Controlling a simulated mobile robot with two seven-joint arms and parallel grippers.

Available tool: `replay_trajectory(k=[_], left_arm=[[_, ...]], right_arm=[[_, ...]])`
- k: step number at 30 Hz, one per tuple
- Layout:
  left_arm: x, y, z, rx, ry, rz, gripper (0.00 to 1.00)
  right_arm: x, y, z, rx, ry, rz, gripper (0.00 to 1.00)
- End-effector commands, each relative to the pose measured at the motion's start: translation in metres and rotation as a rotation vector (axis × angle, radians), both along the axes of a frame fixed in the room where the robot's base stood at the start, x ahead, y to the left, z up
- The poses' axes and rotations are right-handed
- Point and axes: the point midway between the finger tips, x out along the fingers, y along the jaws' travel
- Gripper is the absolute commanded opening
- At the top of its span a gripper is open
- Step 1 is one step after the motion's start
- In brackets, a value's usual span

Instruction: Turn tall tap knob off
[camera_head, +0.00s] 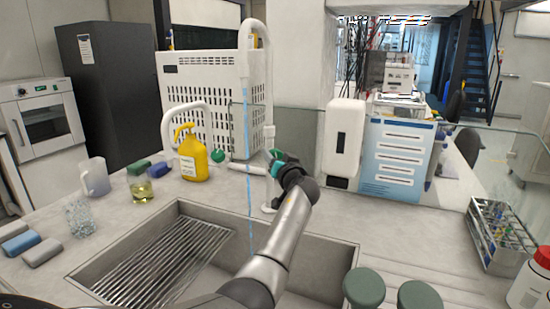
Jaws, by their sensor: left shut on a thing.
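The tall white tap (269,140) stands behind the sink (322,252), its high curved spout (244,60) reaching over it. A thin blue stream of water (249,190) falls from the spout into the sink. My left gripper (274,166) is shut at the tall tap's green knob (277,154), beside the upright pipe. The gripper and wrist hide most of this knob. Another green knob (218,155) shows to the left, by the lower curved white tap (188,106). My right gripper is not in view.
A yellow pump bottle (193,160), a beaker of yellow liquid (141,190) and sponges (42,252) stand left of the sink. A white wall dispenser (343,138) is right of the tap. A metal rack (502,238) and two green round tops (364,287) are at the right.

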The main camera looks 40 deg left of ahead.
Motion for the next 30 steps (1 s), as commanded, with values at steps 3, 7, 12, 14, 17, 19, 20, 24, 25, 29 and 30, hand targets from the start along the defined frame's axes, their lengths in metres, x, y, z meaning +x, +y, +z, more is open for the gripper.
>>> replay_trajectory(k=[3, 7, 12, 14, 17, 19, 20, 24, 25, 29, 30], left_arm=[[0.0, 0.0, -0.002, 0.041, 0.069, 0.0, 0.0], [0.0, -0.001, -0.002, 0.08, 0.128, 0.0, 0.0], [0.0, 0.0, -0.002, 0.111, 0.178, 0.001, 0.0], [0.0, 0.0, -0.002, 0.119, 0.19, 0.001, 0.0], [0.0, 0.0, -0.002, 0.126, 0.201, 0.001, 0.0], [0.0, 0.0, -0.002, 0.128, 0.205, 0.001, 0.0], [0.0, 0.0, -0.002, 0.129, 0.206, 0.001, 0.0], [0.0, 0.0, -0.002, 0.13, 0.208, 0.001, 0.0], [0.0, 0.0, -0.002, 0.13, 0.208, 0.001, 0.0], [0.0, 0.0, -0.002, 0.13, 0.208, 0.001, 0.0], [0.0, 0.0, -0.002, 0.13, 0.208, 0.001, 0.57]], right_arm=[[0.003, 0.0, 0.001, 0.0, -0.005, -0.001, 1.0], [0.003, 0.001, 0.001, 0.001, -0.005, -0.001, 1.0], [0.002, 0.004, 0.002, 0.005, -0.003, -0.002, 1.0], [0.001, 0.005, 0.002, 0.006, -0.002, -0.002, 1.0], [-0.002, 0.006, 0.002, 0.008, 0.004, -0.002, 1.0], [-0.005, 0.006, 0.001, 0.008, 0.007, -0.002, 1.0], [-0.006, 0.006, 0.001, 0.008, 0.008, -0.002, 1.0], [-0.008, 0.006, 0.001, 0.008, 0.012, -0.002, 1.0], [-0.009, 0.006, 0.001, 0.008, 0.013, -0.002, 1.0], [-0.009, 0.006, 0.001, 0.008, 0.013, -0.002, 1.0], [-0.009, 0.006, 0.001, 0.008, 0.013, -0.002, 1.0]])
